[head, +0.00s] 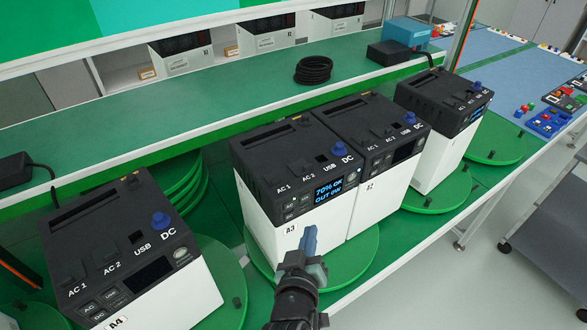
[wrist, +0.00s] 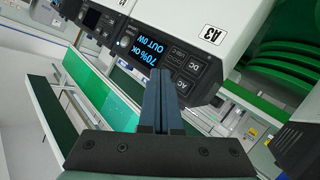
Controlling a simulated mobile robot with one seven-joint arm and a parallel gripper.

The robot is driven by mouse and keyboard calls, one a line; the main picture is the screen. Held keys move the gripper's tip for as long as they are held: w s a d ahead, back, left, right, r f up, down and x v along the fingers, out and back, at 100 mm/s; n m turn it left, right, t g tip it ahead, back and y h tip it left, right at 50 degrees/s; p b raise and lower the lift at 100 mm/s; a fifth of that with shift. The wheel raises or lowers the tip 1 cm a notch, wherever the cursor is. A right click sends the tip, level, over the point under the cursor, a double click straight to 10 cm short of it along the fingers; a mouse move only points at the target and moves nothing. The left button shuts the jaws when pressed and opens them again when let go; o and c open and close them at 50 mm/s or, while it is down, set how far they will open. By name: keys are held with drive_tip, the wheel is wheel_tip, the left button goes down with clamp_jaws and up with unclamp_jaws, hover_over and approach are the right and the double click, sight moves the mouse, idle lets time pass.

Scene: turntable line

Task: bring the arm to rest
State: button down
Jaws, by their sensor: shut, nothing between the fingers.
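My gripper (head: 309,240) is shut and empty, its blue-grey fingers together in front of the white side of the power unit labelled A3 (head: 285,227). In the wrist view my shut gripper (wrist: 160,85) points at the unit's black front panel (wrist: 185,60). The lit display there reads 70% OK, OUT 0W. I cannot tell whether the fingertips touch the unit. The A3 unit stands upright on a green turntable (head: 350,262).
Unit A4 (head: 190,300) stands at left. Another unit (head: 383,200) stands close beside A3, and one more (head: 435,150) at right. Behind are a green shelf (head: 225,100) with a black cable coil (head: 313,70) and a blue box (head: 407,32). Grey floor (head: 480,290) is open at front right.

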drive_tip(key=w+r+m+t+b, duration=0.1)
drive_tip(key=w+r+t+b, duration=0.15)
drive_tip(key=r, duration=0.95)
drive_tip(key=w+r+m+t+b, duration=0.1)
drive_tip(key=r+m+t+b, duration=0.15)
drive_tip(key=r, duration=0.85)
drive_tip(key=s+r+t+y+b, duration=0.1)
drive_tip(key=s+r+t, duration=0.3)
drive_tip(key=s+r, duration=0.4)
drive_tip(key=s+r+t+b, duration=0.2)
drive_tip(key=s+r, duration=0.6)
drive_tip(key=r, duration=0.8)
drive_tip(key=shift+a+r+t+y, duration=0.2)
drive_tip(key=shift+r+t+y, duration=0.2)
drive_tip(key=shift+t, duration=0.6)
drive_tip(key=shift+f+m, duration=0.1)
drive_tip(key=shift+m, duration=0.15)
